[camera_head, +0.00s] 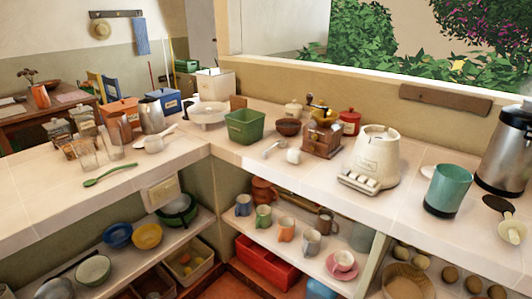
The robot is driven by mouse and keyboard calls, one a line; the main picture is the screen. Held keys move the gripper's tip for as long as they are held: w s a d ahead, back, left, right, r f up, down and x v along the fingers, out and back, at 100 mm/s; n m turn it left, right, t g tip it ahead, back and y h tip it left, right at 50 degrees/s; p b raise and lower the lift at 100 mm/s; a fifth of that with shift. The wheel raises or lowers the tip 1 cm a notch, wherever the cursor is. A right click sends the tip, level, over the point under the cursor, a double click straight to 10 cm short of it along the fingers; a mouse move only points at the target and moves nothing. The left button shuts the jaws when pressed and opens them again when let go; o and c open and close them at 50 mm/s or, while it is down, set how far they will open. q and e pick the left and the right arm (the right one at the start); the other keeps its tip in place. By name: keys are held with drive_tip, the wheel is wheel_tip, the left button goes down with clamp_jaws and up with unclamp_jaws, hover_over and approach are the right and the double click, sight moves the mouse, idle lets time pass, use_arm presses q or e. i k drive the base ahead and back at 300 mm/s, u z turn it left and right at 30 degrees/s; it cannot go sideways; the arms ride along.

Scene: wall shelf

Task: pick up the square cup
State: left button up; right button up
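Several mugs stand on the upper shelf under the counter: a grey-blue mug (243,205), a green mug (263,217), an orange mug (286,229), a grey mug (311,242), and a dark mug (325,221) behind. A pink cup (343,261) sits on a pink saucer at the shelf's right. They are too small for me to tell which one is square. Neither of my grippers is in view.
The counter (230,175) overhangs the mug shelf. On it are a green square tub (245,127), a coffee grinder (322,139), a cream appliance (373,157) and a teal container (447,190). A red crate (266,262) stands under the mugs.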

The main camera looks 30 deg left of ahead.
sight(294, 155)
drive_tip(key=u, duration=0.5)
drive_tip(key=i, duration=1.2)
drive_tip(key=z, duration=0.7)
